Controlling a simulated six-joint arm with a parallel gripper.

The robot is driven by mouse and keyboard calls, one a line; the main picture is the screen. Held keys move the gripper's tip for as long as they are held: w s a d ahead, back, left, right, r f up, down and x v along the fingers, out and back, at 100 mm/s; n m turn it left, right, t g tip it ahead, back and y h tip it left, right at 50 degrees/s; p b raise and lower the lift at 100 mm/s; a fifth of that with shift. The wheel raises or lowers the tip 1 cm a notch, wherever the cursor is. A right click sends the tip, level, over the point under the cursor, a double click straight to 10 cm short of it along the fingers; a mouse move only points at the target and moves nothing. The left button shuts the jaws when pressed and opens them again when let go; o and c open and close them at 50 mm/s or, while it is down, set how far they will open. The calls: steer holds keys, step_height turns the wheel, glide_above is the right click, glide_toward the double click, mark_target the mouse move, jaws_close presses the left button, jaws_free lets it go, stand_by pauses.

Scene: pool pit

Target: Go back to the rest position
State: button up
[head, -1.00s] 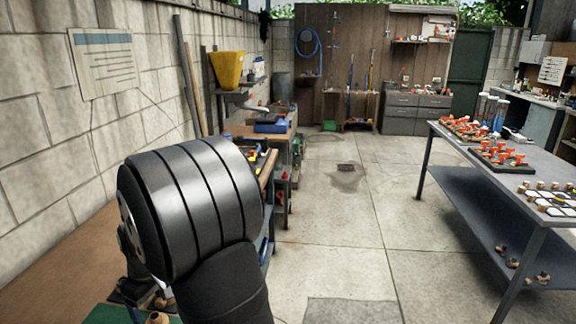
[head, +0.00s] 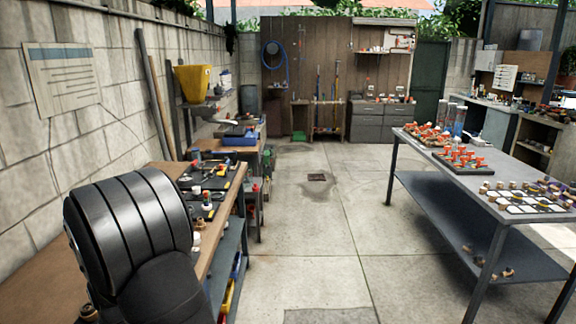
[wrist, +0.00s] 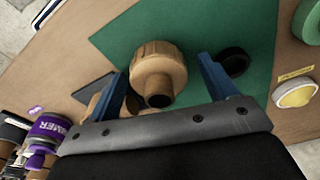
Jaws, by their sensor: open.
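My gripper (wrist: 166,88) shows in the wrist view with its two blue fingers spread apart. It is open above a green mat (wrist: 190,25) on a wooden bench. A tan ribbed fitting (wrist: 158,68) shows between the fingers in the picture, and I cannot tell how far below them it is. In the head view the black housing of my arm fills the lower left and hides the gripper.
The wooden workbench (head: 40,285) runs along the block wall at left, with tools and fittings on it. A purple-labelled can (wrist: 50,133) stands near the gripper. A grey metal table (head: 428,162) is at right. The concrete floor (head: 310,240) between is clear.

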steer(key=shift+f, duration=0.1)
step_height(320, 180, up, 13)
steer(key=d, duration=0.1)
steer(key=f, duration=0.9)
steer(key=a+f, duration=0.1)
steer(key=f, duration=0.4)
step_height(320, 180, up, 6)
steer(key=shift+f, duration=0.1)
steer(key=w+d+r, duration=0.4)
steer(key=d+r, duration=0.3)
steer(key=d, duration=0.4)
steer(key=w+d+f+m, duration=0.4)
steer(key=d+f, duration=0.3)
steer(key=d, duration=0.2)
steer(key=w+d+f+m+h, duration=0.1)
steer(key=w+d+f+m, duration=0.3)
steer(key=d, duration=0.6)
steer(key=w+d+f+m+t, duration=0.1)
steer(key=w+d+f+m, duration=0.3)
steer(key=d+f+m, duration=0.3)
steer(key=shift+d+f, duration=1.45)
steer(key=shift+f, duration=0.15)
steer(key=shift+w, duration=0.1)
